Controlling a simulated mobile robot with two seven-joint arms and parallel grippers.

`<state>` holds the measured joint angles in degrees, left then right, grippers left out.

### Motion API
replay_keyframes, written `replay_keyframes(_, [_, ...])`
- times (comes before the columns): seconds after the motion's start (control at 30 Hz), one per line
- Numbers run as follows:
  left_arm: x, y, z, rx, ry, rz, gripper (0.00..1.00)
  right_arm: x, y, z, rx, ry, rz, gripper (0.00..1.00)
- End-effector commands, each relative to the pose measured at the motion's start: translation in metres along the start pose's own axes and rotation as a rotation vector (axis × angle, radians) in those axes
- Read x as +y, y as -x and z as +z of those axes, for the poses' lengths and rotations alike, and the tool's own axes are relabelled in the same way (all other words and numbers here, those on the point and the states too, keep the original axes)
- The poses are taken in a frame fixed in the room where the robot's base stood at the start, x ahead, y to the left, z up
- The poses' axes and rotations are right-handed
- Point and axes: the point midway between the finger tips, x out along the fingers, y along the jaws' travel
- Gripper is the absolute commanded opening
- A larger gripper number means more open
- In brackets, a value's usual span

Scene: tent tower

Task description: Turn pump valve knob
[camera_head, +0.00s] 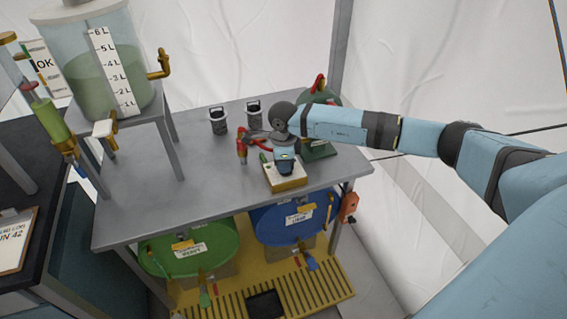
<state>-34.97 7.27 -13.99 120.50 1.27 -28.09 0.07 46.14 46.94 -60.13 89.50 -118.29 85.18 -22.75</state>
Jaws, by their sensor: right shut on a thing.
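My left gripper is not in view.
A yellow-and-white box (285,176) sits below my wrist on the grey table (205,188). Two dark canisters (218,122) (254,108) stand behind the gripper. A graduated tank (75,70) stands at left. Green (160,260) and blue (285,228) drums are under the table. The table's left-middle is clear.

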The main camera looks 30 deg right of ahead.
Motion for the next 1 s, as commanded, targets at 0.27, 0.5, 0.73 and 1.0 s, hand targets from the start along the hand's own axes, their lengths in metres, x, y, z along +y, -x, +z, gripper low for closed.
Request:
replay_keyframes(0.27, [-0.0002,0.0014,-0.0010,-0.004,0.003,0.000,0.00,-0.0019,0.0007,-0.0008,0.002,-0.215,0.000,0.00])
replay_keyframes(0.5, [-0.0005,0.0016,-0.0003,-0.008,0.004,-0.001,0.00,-0.0029,0.0006,-0.0010,0.001,-0.332,-0.001,0.00])
replay_keyframes(0.73, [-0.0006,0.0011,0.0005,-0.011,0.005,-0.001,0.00,-0.0033,0.0005,-0.0010,0.001,-0.382,-0.001,0.00])
replay_keyframes(1.0, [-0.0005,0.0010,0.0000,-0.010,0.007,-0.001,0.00,-0.0034,0.0005,-0.0011,0.001,-0.391,-0.001,0.00])
